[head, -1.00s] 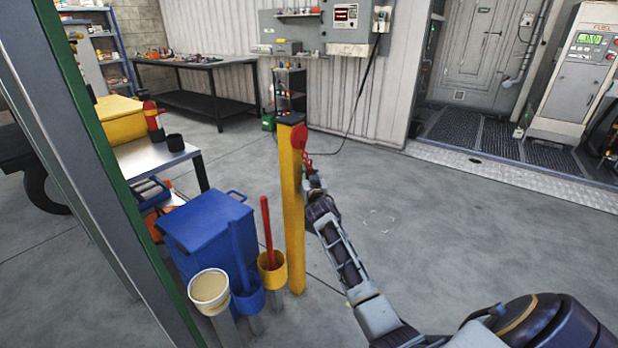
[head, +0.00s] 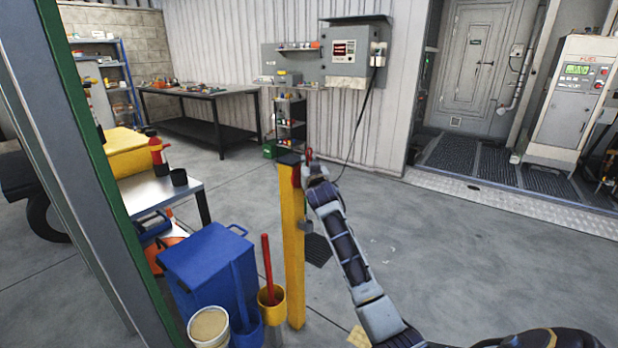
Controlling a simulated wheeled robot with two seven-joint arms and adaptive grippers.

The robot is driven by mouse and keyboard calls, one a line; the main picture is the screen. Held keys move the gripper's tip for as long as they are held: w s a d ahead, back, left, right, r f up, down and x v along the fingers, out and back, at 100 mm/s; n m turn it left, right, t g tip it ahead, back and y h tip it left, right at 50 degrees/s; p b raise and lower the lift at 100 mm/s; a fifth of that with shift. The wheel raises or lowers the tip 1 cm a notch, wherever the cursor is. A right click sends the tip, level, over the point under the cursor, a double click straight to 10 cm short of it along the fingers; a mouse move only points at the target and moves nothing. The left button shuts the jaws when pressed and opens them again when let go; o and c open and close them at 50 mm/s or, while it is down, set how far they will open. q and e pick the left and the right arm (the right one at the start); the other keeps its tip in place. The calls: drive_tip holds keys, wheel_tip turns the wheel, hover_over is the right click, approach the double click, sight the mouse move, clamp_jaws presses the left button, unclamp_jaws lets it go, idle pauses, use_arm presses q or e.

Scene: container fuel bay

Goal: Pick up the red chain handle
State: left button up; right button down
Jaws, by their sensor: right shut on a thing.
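My right gripper (head: 309,167) is at the top of the yellow post (head: 291,245), on its right side. It is shut on the red chain handle (head: 308,155), a small red piece that shows just above the gripper, level with the post's dark cap. Another red part (head: 297,176) shows on the post's side, close to the gripper. The fingers and most of the handle are small and partly hidden by my arm, and I cannot make out a chain. My left gripper is not in view.
A blue bin (head: 205,268), a white bucket (head: 209,326) and a yellow holder (head: 271,305) with a red-handled tool stand left of the post. A metal table (head: 160,190) is behind them. The floor to the right is clear up to the fuel dispenser (head: 575,100).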

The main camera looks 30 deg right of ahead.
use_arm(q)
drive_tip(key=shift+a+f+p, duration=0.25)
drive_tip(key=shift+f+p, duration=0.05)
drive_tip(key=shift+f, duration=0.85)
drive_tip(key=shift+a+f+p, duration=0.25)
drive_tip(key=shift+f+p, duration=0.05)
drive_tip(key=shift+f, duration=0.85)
use_arm(e)
drive_tip(key=shift+r, duration=3.4)
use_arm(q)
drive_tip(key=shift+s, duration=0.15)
